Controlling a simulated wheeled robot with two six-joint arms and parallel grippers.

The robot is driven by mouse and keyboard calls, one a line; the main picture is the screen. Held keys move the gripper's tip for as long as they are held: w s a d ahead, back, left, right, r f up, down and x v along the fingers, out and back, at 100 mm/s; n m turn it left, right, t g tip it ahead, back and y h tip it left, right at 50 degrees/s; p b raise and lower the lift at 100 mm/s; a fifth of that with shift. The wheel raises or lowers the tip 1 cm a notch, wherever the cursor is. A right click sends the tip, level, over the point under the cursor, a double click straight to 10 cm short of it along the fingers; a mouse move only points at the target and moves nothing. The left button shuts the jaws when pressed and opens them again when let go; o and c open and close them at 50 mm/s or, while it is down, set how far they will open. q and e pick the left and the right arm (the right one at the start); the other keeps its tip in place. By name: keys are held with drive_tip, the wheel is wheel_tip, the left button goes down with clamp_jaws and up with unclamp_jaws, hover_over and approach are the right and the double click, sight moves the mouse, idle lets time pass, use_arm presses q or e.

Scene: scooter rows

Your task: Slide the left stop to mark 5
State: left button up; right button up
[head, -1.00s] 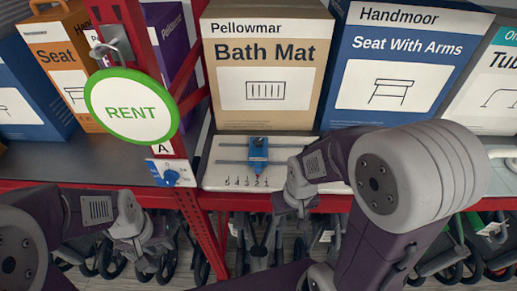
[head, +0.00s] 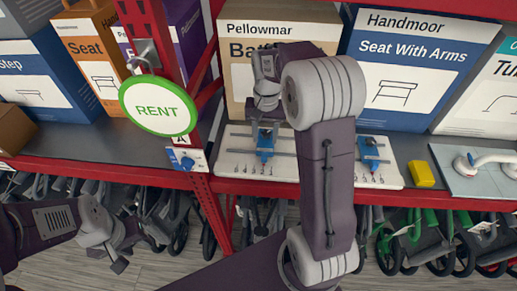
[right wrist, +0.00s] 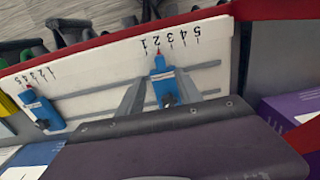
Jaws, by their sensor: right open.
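The left stop (head: 265,142) is a blue slider on a rail of the white board (head: 228,164). It also shows in the right wrist view (right wrist: 165,90), where its red pointer is near mark 2 of the printed 1 to 5 scale. My right gripper (right wrist: 160,76) is open, with one finger on each side of the left stop and gaps visible. In the head view my right gripper (head: 266,122) is over the stop, partly hiding it. My left gripper (head: 118,262) hangs low at left, away from the board; its jaw opening is unclear.
A second blue stop (head: 370,155) with its own scale is to the right on the board. A yellow block (head: 421,173) lies beyond it. Boxes, including Bath Mat (head: 237,80), stand close behind. A green RENT sign (head: 158,106) hangs on the red post at left.

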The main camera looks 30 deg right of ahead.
sight(264, 155)
wheel_tip(264, 155, down, 8)
drive_tip(key=shift+a+f+p, duration=0.1)
drive_tip(key=shift+f+p, duration=0.05)
drive_tip(key=shift+p, duration=0.7)
drive_tip(key=shift+f, duration=0.45)
drive_tip(key=shift+r, duration=0.1)
clamp_jaws()
idle(0.3)
